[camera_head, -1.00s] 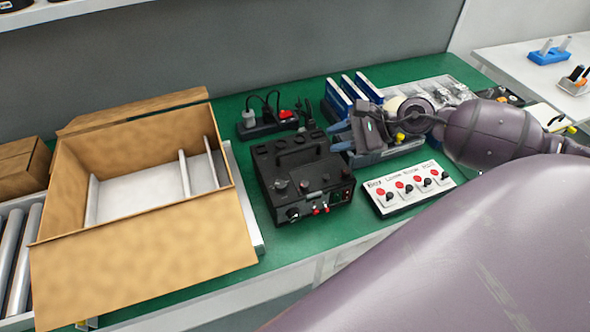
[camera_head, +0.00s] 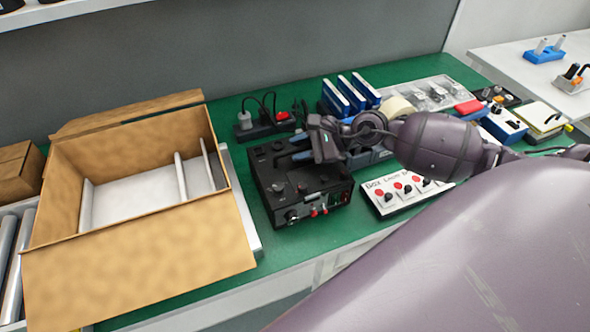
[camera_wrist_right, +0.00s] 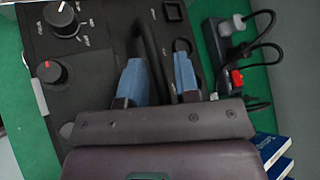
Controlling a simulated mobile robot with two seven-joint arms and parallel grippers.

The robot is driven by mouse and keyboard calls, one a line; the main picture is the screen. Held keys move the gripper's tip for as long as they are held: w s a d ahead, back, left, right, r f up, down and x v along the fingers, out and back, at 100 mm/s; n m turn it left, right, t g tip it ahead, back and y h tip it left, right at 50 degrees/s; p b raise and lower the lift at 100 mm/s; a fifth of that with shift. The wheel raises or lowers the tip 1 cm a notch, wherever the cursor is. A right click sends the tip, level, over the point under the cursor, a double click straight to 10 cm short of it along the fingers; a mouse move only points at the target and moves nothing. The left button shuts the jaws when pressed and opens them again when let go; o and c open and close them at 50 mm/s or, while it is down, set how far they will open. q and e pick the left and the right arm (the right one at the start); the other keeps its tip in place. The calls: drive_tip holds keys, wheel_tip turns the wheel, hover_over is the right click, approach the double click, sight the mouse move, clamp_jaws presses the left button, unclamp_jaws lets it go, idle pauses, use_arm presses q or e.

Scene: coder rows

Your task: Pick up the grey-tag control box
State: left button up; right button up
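A black control box (camera_head: 285,195) with knobs, sockets and a carry handle stands on the green bench; it also fills much of the right wrist view (camera_wrist_right: 90,90). My right gripper (camera_head: 302,146) is over the back right of this box. In the right wrist view, the blue-padded fingers of my right gripper (camera_wrist_right: 158,66) are apart, with the black handle (camera_wrist_right: 150,45) running between them. The gripper body hides part of the box. My left gripper is not in view.
An open cardboard box (camera_head: 140,240) stands left of the control box. A power strip (camera_head: 266,125) with plugs lies behind it. Green bench shows in front.

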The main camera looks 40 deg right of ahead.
clamp_jaws()
idle(0.3)
idle(0.3)
idle(0.4)
drive_tip(key=shift+a, duration=0.1)
